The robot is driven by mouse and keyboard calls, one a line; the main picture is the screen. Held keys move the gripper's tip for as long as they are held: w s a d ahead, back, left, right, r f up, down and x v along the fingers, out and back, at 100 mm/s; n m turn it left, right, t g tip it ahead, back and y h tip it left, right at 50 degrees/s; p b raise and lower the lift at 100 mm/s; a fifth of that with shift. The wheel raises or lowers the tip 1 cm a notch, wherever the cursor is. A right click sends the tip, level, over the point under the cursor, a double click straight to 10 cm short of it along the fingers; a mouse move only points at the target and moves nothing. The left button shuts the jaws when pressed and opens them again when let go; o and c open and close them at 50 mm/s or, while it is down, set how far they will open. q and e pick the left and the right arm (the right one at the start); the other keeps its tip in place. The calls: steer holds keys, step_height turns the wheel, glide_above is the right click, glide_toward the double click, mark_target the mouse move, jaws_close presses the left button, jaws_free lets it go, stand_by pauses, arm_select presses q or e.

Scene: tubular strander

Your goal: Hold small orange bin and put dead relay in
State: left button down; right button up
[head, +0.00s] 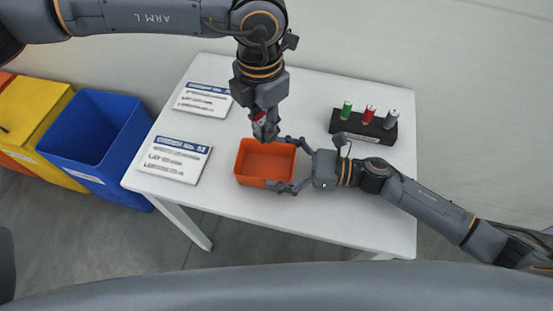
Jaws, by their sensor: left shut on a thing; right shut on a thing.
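The small orange bin (264,174) stands upright on the white table, and its visible inside looks empty. My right gripper (283,164) comes in from the right, with one finger at the bin's far right corner and the other along its near right side, shut on the bin. My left gripper (266,133) points down over the bin's far edge. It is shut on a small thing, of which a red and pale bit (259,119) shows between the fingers. This is probably the dead relay, but it is mostly hidden.
A black holder (364,127) with green, red and grey cylinders stands at the back right of the table (317,223). Two printed signs (175,160) (204,99) lie at the left. Blue (88,131), yellow (38,113) and orange bins stand on the floor left of the table.

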arm_select(q)
steer(key=shift+f, duration=4.9)
steer(key=c, duration=1)
jaws_free()
steer(key=shift+r, duration=0.1)
step_height(320, 180, up, 12)
steer(key=shift+f, duration=0.1)
arm_select(e)
steer(key=o, duration=0.8)
steer(key=shift+o, duration=0.2)
steer(key=shift+d, duration=0.1)
